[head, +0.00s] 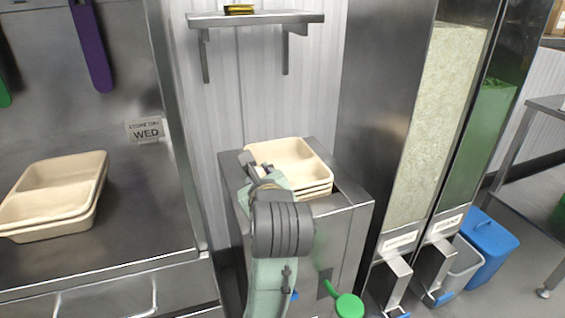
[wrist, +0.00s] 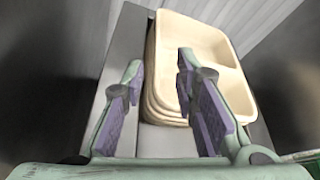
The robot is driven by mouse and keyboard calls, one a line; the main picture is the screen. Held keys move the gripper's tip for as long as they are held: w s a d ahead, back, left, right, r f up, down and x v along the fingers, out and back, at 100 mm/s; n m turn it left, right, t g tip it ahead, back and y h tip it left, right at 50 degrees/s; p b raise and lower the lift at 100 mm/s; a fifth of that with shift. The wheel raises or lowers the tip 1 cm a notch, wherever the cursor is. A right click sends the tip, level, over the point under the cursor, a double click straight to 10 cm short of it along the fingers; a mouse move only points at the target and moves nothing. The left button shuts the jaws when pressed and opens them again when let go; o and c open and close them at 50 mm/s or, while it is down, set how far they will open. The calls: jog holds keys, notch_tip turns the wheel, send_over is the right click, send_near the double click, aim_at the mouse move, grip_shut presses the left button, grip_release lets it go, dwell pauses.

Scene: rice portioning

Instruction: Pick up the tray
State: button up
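A stack of cream two-compartment trays (head: 318,186) sits on a steel stand in the middle of the head view. In the wrist view the top tray (wrist: 208,32) shows its two compartments, with several rims stacked below. My gripper (head: 258,168) is at the stack's left side. In the wrist view my gripper (wrist: 160,62) is open, with one finger left of the tray wall and the other overlapping the tray's near-left side. The near wall is partly hidden by the fingers, and I cannot tell whether they touch it.
More cream trays (head: 55,188) lie on the steel counter (head: 140,220) at the left. A wall shelf (head: 255,18) is above the stand. Tall dispensers (head: 435,120) stand close on the right, with a grey bin and a blue bin (head: 487,240) beyond.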

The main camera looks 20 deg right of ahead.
jog(key=p, duration=0.2)
jog(key=shift+w+r+p, duration=0.3)
jog(key=w+f+p, duration=0.1)
jog(key=p, duration=0.3)
jog(key=shift+w+p, duration=0.1)
jog(key=shift+p, duration=0.25)
jog(key=shift+f+p+x, duration=0.1)
jog(key=shift+p+x, duration=0.25)
jog(key=shift+x, duration=1.75)
jog(key=shift+f+p+x, duration=0.15)
jog(key=shift+p+x, duration=0.15)
jog(key=shift+x, duration=1.75)
jog(key=shift+c, duration=0.4)
grip_shut()
